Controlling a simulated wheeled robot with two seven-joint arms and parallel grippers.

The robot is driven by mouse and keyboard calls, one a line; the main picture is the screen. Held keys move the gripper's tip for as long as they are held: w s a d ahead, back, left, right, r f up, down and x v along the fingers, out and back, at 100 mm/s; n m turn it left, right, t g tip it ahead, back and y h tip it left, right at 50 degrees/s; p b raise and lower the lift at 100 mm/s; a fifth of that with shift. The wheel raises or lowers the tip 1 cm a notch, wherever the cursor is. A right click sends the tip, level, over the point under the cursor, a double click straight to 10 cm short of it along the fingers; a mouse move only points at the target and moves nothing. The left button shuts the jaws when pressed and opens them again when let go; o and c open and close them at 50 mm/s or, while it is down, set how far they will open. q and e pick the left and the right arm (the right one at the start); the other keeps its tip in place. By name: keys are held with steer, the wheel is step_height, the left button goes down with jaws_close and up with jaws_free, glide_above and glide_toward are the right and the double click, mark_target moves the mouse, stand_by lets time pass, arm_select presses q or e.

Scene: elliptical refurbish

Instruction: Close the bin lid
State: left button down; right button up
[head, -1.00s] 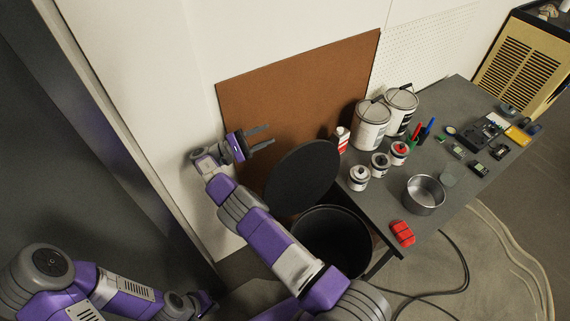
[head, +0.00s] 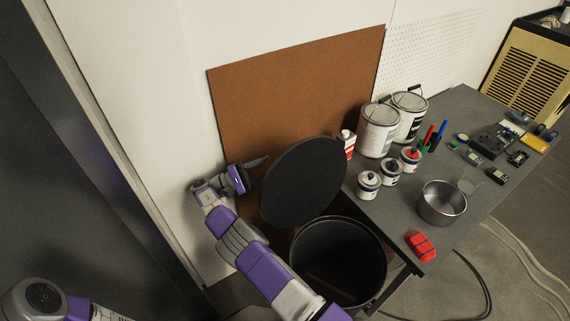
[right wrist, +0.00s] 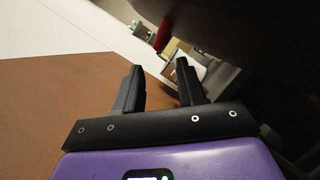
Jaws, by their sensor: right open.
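The black round bin (head: 338,262) stands on the floor at the left end of the table, its mouth uncovered. Its dark round lid (head: 303,182) stands raised and tilted behind the opening. My right gripper (head: 262,164) is just left of the lid's upper left edge, partly behind it; one finger shows in the head view. In the right wrist view the right gripper (right wrist: 158,88) has its fingers apart with nothing between them, and a dark surface fills the top right. Whether it touches the lid I cannot tell. My left gripper is out of view; only part of that arm shows.
A brown board (head: 290,100) leans on the wall behind the lid. The grey table (head: 400,215) on the right holds paint cans (head: 379,130), small jars, a metal pot (head: 441,203) and a red object (head: 420,246) near its front edge. A black cable lies on the floor.

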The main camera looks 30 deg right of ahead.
steer(key=p+x, duration=0.1)
steer(key=x, duration=0.6)
steer(key=shift+d+r, duration=0.1)
jaws_close()
stand_by(0.3)
